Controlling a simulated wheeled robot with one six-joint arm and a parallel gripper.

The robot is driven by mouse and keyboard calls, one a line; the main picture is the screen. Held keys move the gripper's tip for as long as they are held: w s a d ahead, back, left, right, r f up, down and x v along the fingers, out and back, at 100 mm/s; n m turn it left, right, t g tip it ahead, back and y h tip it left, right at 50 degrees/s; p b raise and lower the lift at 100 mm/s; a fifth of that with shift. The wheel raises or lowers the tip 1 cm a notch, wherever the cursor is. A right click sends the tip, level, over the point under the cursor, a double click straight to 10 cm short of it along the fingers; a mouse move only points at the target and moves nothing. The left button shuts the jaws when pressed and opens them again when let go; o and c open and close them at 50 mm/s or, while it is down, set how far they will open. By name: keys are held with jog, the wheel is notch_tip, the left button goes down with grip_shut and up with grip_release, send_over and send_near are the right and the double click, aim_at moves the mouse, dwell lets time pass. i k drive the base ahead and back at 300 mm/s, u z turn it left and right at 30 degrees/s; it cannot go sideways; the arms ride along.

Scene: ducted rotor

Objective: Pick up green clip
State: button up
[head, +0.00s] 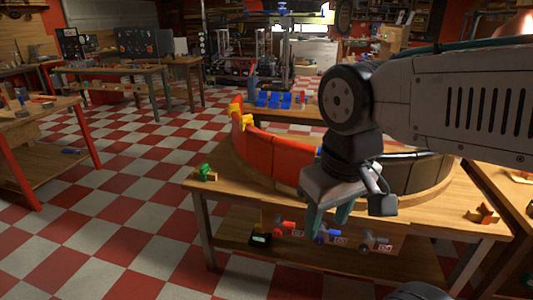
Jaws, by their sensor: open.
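The green clip (205,171) is a small green piece at the left front corner of the wooden table (238,196), on or against a small wooden block (213,177). My gripper (327,226) points down in front of the table's front edge, to the right of the clip and well apart from it. Its two greenish fingers are spread with nothing visible between them. My arm comes in from the right and hides part of the table.
A ring-shaped duct with red-orange (280,160) and dark wall segments stands on the table. Yellow clips (247,121) sit on its left wall. Red, blue and grey tools (283,227) show below the tabletop. Blue parts (273,100) stand behind. Checkered floor (110,220) is clear at left.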

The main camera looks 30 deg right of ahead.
aim_at(204, 169)
jog(key=u, duration=0.5)
jog(key=i, duration=0.7)
jog(key=u, duration=0.4)
jog(key=i, duration=1.55)
jog(key=z, duration=0.65)
